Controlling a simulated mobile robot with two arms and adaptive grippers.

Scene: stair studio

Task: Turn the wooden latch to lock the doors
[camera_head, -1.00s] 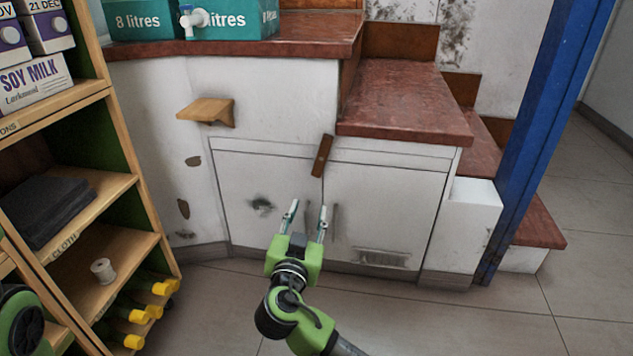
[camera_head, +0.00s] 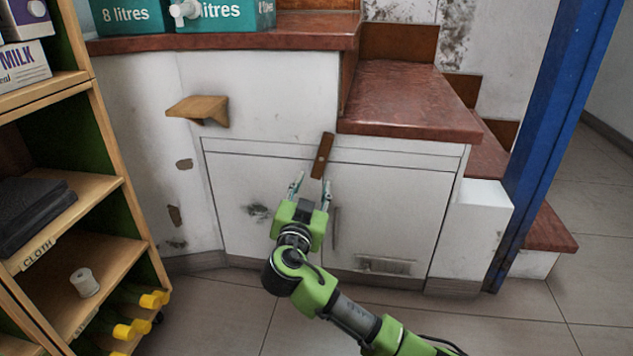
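The wooden latch (camera_head: 322,156) is a short dark brown bar on the cabinet front, above the gap between the two doors. It stands near upright, tilted a little, its top leaning right. The left door (camera_head: 238,205) and the right door (camera_head: 393,215) are white and look closed. My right gripper (camera_head: 312,184) is open, its two fingertips pointing up just below the latch's lower end. I cannot tell whether a fingertip touches the latch. The space between the fingers looks empty. My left gripper is not in view.
A wooden shelf unit (camera_head: 112,140) stands at the left with cloths and a spool. A small wooden bracket (camera_head: 203,108) juts from the cabinet wall. Red-brown steps (camera_head: 405,100) and a blue post (camera_head: 557,130) are at the right. The floor in front is clear.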

